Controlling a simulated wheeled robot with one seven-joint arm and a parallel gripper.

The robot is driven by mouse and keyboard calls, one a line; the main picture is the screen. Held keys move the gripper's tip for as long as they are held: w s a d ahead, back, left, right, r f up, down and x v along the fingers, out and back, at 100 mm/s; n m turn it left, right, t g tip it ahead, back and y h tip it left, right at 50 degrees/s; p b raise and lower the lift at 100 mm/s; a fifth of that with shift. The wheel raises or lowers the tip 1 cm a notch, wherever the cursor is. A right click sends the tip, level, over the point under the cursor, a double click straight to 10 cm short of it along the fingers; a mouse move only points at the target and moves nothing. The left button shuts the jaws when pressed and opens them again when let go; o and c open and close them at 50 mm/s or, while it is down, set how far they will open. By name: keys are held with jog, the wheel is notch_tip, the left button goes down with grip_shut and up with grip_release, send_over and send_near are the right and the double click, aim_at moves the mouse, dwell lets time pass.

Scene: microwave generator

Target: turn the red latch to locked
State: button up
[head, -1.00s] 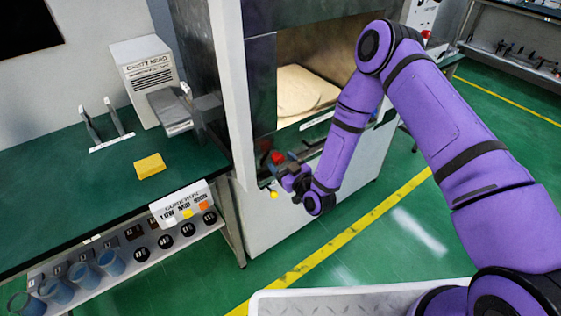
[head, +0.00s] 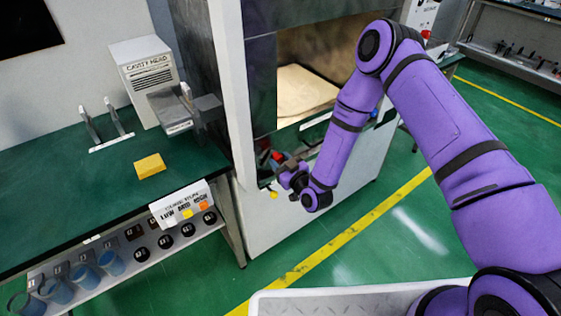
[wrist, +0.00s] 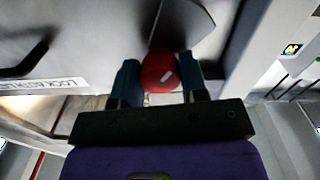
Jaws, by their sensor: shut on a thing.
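The red latch (wrist: 160,72) shows as a round red knob with a pale mark, held between the two dark fingers of my gripper (wrist: 160,88) in the wrist view. In the head view the red latch (head: 277,156) is a small red spot on the front of the tall cabinet, at the lower left of its opening. My gripper (head: 284,171) is there against it, shut on the knob. The gripper and wrist hide part of the latch in the head view, so its exact angle is hard to tell.
The cabinet (head: 262,225) has an opening with a pale plate (head: 303,90) inside. A green bench (head: 75,185) at left carries a yellow block (head: 149,166) and a white box (head: 140,60). A labelled strip (wrist: 55,84) shows beside the latch. The green floor in front is open.

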jog(key=shift+m, duration=0.3)
jog(key=m, duration=0.3)
jog(key=shift+m, duration=0.4)
jog(key=m, duration=0.9)
jog(key=shift+m, duration=2.2)
jog(key=shift+s, duration=0.1)
jog(key=o, duration=0.9)
jog(key=shift+o, duration=0.2)
